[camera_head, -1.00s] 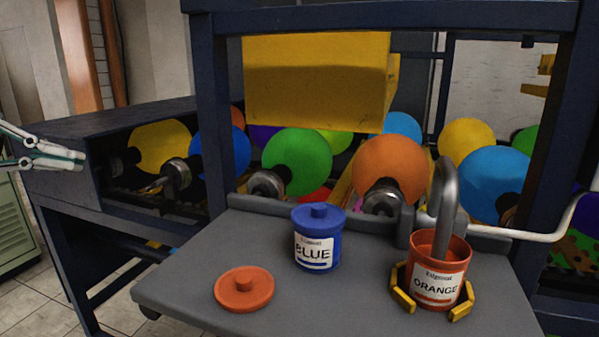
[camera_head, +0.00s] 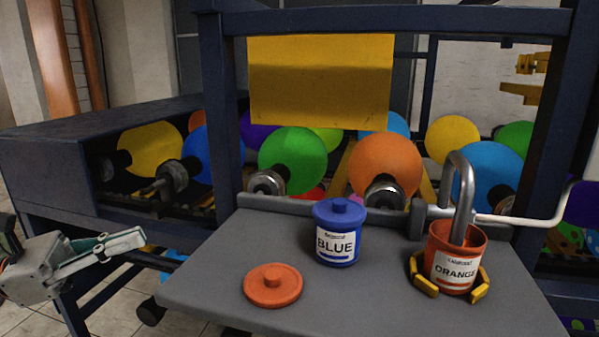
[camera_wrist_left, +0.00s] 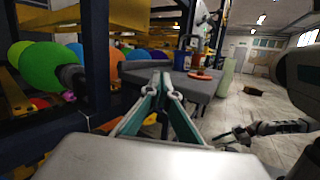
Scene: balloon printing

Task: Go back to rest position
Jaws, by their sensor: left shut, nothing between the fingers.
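My left gripper (camera_head: 142,238) is at the left of the head view, beside the grey table and apart from it. It is shut and empty. In the left wrist view its fingers (camera_wrist_left: 161,80) meet at their tips, with the table beyond them. What seems to be my right arm shows at the right of the left wrist view, with a dark gripper (camera_wrist_left: 232,135) too small to read.
A blue can (camera_head: 337,255), an orange lid (camera_head: 273,286) and an open orange can (camera_head: 455,275) are on the grey table (camera_head: 220,262). A bent metal pipe (camera_head: 460,185) enters the orange can. Balloons and a dark frame (camera_head: 222,110) stand behind.

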